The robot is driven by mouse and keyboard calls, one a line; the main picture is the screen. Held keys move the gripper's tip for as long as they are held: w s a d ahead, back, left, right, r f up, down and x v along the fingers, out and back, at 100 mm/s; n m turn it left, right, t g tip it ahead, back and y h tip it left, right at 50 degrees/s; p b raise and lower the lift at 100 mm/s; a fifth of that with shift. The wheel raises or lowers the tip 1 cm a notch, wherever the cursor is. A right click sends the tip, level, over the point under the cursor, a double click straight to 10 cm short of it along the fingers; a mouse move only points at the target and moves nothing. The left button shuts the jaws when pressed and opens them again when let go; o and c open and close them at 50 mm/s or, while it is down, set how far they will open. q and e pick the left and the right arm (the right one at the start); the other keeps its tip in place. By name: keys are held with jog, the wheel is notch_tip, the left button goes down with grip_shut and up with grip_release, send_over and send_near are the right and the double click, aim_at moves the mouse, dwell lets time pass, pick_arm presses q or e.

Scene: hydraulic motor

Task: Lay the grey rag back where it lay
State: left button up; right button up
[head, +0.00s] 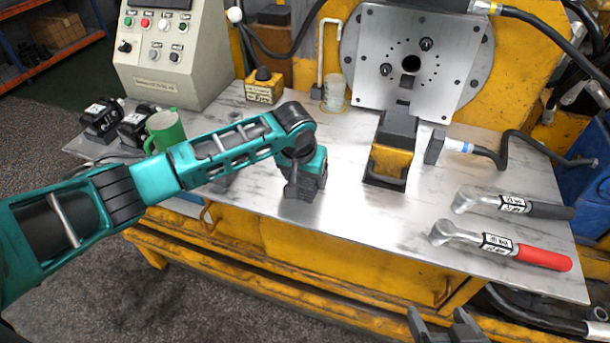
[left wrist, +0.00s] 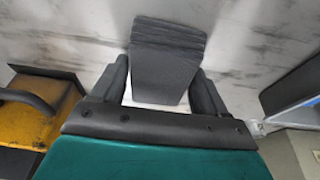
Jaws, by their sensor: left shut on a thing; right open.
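The grey rag (left wrist: 168,58) shows in the left wrist view as a dark grey folded pad between the two fingers of my left gripper (left wrist: 164,90). The gripper is shut on it. In the head view my left gripper (head: 302,190) points down at the metal bench top (head: 330,235), near its front edge. My right gripper (head: 445,322) is open and empty at the bottom edge of the head view, in front of the bench.
A yellow and black block (head: 391,160) stands right of my left gripper. Two torque wrenches, one black-handled (head: 515,204) and one red-handled (head: 500,245), lie at the right. The front middle of the bench is clear.

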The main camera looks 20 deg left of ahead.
pick_arm(q)
jog(key=shift+f, duration=0.15)
pick_arm(e)
jog(key=shift+r, duration=0.1)
pick_arm(q)
jog(key=o, duration=0.9)
pick_arm(e)
jog(key=shift+d, duration=0.15)
jog(key=shift+f, duration=0.2)
pick_arm(q)
jog(key=shift+r, duration=0.2)
jog(key=p+v, duration=0.3)
jog(key=v, duration=0.9)
pick_arm(e)
jog(key=shift+s+d+r+h, duration=0.3)
jog(key=shift+s+d+r, duration=0.2)
jog(key=shift+d, duration=0.2)
pick_arm(q)
jog(key=shift+d, duration=0.1)
pick_arm(e)
jog(key=shift+a, duration=0.1)
